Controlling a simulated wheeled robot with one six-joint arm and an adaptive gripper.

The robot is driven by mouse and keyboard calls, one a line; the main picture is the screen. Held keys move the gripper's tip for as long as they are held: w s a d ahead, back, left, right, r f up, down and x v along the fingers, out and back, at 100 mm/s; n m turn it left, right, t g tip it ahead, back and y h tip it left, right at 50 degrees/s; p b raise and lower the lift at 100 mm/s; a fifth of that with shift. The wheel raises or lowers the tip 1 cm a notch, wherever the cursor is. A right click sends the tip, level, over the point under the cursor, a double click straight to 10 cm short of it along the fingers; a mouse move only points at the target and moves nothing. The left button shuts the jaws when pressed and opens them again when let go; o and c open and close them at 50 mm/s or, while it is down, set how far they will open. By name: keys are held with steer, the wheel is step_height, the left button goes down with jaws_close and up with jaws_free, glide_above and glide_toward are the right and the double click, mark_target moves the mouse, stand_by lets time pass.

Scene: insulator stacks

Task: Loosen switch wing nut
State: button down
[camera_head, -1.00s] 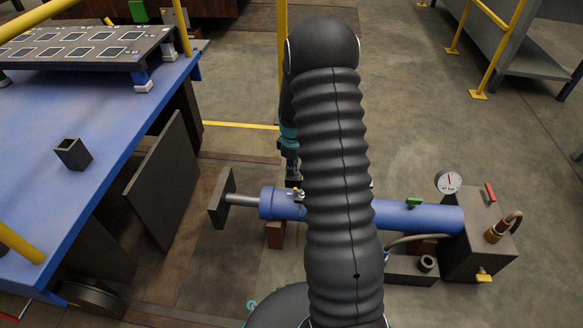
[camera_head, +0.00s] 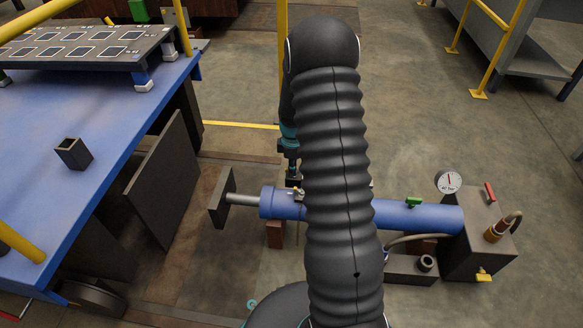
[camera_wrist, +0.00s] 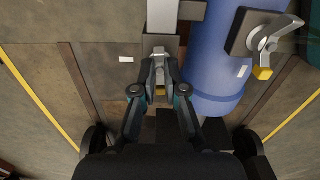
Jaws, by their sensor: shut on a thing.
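The switch wing nut (camera_wrist: 158,54) is a small light grey piece against a grey block at the top middle of the wrist view. My gripper (camera_wrist: 160,72) is shut on it, with both fingers closed in on its near end. The fingertips hide part of the nut. In the head view, my gripper (camera_head: 293,180) points down beside the left part of the blue cylinder. The nut is too small and covered to make out there.
The blue cylinder (camera_head: 420,217) lies across the floor, with a pressure gauge (camera_head: 449,181) and a dark grey box (camera_head: 478,240) at its right end. In the wrist view, a grey lever (camera_wrist: 277,35) sits right of the nut. A blue table (camera_head: 60,190) stands at left.

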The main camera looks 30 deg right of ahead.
steer(key=shift+w+d+r, duration=0.1)
steer(key=shift+w, duration=0.05)
steer(key=c, duration=1.2)
jaws_free()
step_height(320, 180, up, 12)
steer(key=shift+f, duration=0.1)
